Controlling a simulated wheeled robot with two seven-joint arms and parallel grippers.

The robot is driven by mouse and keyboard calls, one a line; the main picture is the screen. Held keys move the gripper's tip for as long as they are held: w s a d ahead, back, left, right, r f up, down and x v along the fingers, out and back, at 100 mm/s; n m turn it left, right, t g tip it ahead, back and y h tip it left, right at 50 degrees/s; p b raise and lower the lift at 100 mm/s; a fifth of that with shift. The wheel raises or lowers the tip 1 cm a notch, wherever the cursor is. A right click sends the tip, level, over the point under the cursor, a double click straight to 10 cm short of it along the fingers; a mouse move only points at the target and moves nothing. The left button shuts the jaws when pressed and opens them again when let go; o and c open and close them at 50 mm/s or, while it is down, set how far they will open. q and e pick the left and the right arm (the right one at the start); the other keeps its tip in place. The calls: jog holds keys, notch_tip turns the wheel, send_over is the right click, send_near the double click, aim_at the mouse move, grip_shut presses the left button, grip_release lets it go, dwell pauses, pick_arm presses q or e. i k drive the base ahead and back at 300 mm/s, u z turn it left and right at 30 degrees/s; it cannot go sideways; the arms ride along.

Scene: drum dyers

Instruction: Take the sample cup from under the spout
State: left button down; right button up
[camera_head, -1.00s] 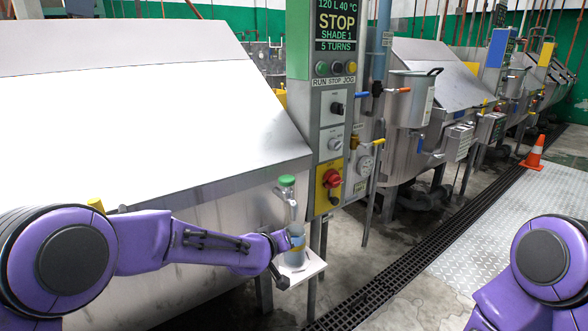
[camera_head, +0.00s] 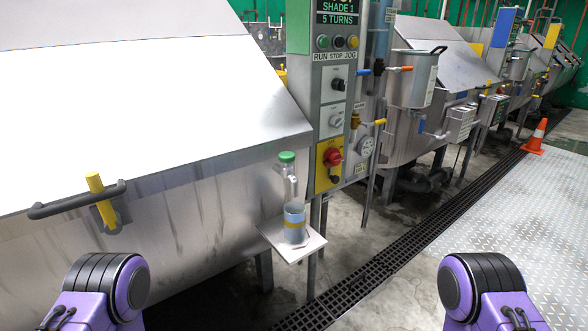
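The sample cup (camera_head: 294,221), grey-blue with a yellow band, stands upright on a small white shelf (camera_head: 296,245) fixed to the front of the drum machine. The spout (camera_head: 291,186), a metal tap with a green cap (camera_head: 287,157), is right above the cup. No gripper touches the cup. Purple links of my two arms show at the bottom left and bottom right. Both grippers are outside the picture.
A control panel (camera_head: 328,120) with buttons and a red knob stands right behind the shelf. A grey handle with a yellow lever (camera_head: 101,200) sticks out of the machine at left. A floor drain (camera_head: 405,250) runs at right, beside open metal plating with an orange cone (camera_head: 537,136).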

aim_at(294, 212)
jog(key=z, duration=1.4)
jog(key=i, duration=1.55)
jog(key=u, duration=1.05)
